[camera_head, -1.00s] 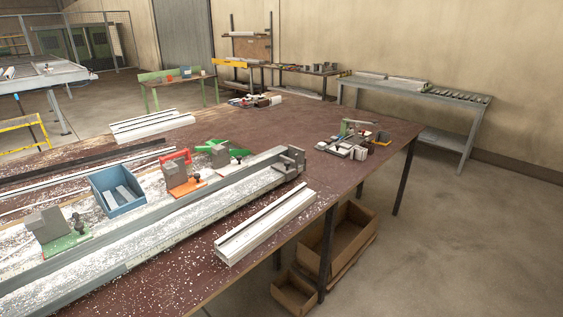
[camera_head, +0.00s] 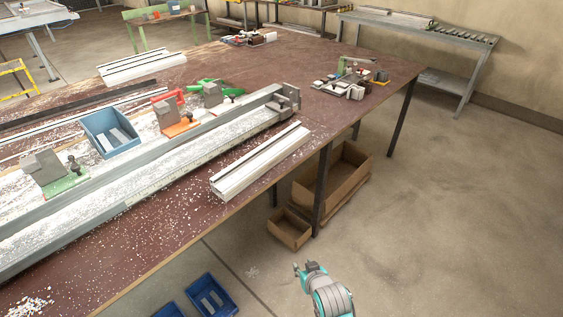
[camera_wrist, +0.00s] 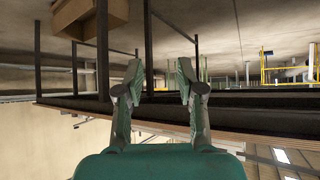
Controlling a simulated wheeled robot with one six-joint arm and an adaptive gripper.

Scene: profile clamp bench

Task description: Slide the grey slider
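One block (camera_head: 284,101) with a plain grey base sits at the rail's far right end. Other grey blocks stand on coloured bases: one on a green base (camera_head: 66,184) at left, one on an orange base (camera_head: 181,127), and one by a green part (camera_head: 211,96). Which one is the grey slider is not certain. My gripper (camera_wrist: 160,82) is open and empty in the wrist view, its two fingers apart, with the bench edge beyond them. No block shows between the fingers.
A blue bin (camera_head: 112,133) stands behind the rail. A white profile (camera_head: 260,163) lies in front of it, near the bench edge. Cardboard boxes (camera_head: 335,180) and blue bins (camera_head: 210,296) are on the floor. Floor at right is clear.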

